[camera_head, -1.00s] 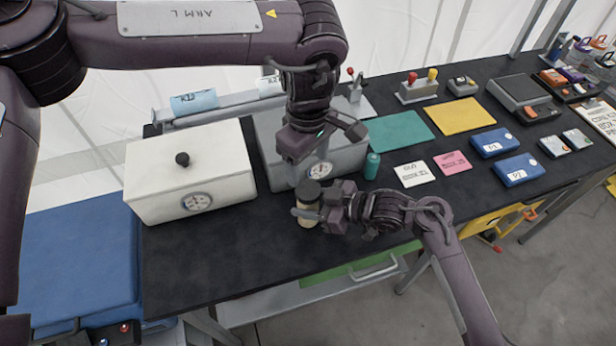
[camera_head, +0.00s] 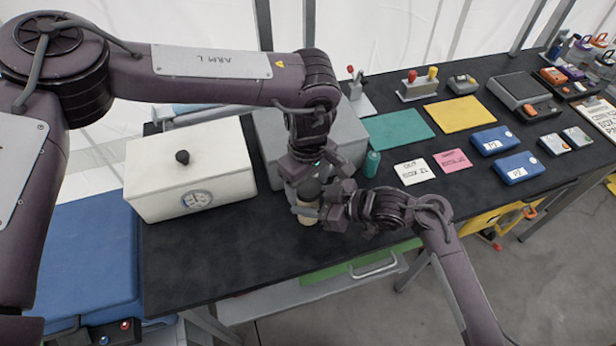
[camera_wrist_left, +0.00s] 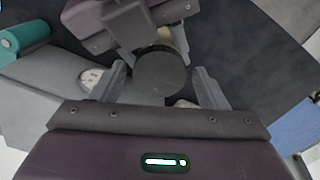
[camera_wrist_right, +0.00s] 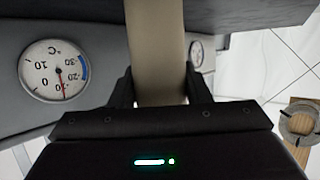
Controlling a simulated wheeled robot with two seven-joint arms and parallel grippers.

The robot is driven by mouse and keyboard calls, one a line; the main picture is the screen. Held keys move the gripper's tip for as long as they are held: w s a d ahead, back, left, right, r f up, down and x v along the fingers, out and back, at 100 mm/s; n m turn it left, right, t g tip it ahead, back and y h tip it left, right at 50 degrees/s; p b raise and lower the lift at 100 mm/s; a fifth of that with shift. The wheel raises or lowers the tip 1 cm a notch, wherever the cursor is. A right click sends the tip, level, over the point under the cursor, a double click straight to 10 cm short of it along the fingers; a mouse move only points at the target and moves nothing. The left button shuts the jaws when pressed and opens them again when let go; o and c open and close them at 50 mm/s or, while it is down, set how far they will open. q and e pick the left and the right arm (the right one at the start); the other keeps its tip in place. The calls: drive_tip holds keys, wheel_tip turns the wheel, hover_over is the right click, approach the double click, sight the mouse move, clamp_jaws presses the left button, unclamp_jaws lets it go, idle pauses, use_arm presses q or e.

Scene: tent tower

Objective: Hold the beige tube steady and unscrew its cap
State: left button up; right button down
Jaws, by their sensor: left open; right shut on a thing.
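The beige tube (camera_head: 307,219) stands upright near the front of the black table, with a dark round cap (camera_head: 309,190) on top. My right gripper (camera_head: 322,208) is shut on the tube's body from the right; in the right wrist view the beige tube (camera_wrist_right: 157,60) runs between its fingers. My left gripper (camera_head: 309,184) is open and comes down from above at the cap. In the left wrist view the dark cap (camera_wrist_left: 160,74) lies between its spread fingers, and I cannot tell if they touch it. The tube's lower part is partly hidden in the head view.
A white box with a dial (camera_head: 190,170) stands left, and a grey box (camera_head: 266,130) with a dial stands behind the grippers. A teal bottle (camera_head: 371,164) is close on the right. Cards and blue cases (camera_head: 518,168) lie further right. The table front-left is clear.

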use_arm(q)
drive_tip(key=c, duration=1)
drive_tip(key=n, duration=1)
drive_tip(key=shift+n, duration=0.3)
drive_tip(key=n, duration=0.3)
drive_tip(key=shift+r, duration=0.1)
drive_tip(key=o, duration=1.1)
